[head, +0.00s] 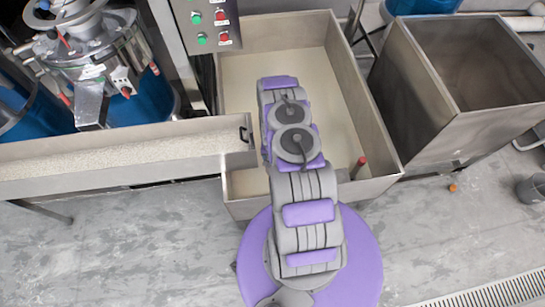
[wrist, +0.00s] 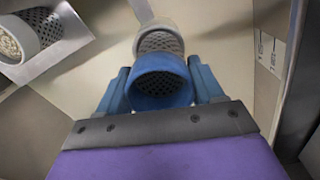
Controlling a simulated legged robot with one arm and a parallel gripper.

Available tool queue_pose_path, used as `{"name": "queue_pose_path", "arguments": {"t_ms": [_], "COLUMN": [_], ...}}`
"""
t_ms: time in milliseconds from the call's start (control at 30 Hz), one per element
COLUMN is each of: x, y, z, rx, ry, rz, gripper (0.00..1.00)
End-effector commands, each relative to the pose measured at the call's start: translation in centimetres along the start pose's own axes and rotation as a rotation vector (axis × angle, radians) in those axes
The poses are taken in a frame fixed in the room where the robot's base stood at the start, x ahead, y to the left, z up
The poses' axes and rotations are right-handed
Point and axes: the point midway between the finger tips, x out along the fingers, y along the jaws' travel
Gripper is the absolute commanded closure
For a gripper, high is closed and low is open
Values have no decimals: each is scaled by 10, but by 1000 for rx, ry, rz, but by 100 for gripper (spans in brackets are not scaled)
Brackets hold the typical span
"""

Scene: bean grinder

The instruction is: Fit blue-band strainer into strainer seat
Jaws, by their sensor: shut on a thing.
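In the wrist view, my gripper (wrist: 160,88) is shut on the blue-band strainer (wrist: 163,99), a blue ring with dark mesh inside. One blue finger is on each side of it. Just beyond it is a pale ring with dark mesh (wrist: 158,43); I cannot tell whether this is the strainer seat, or whether the two touch. At the upper left, a metal holder (wrist: 68,42) carries a pale cup of beans (wrist: 16,38). In the head view my arm reaches over the steel basin, and my gripper and the strainer are hidden.
The steel basin (head: 345,90) has raised walls around my arm. A red-topped peg (head: 361,162) stands at its right front. A long trough of pale grain (head: 110,152) lies left, below a control panel (head: 208,22). An empty steel bin (head: 445,125) stands right.

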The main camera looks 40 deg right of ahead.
Motion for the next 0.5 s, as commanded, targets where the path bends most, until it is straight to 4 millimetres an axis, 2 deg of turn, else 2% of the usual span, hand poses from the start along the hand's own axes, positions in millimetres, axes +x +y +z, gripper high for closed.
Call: {"name": "queue_pose_path", "arguments": {"t_ms": [500], "x": [1], "y": [3], "z": [-4], "rx": [-1], "ry": [-4], "rz": [-5], "gripper": [68]}}
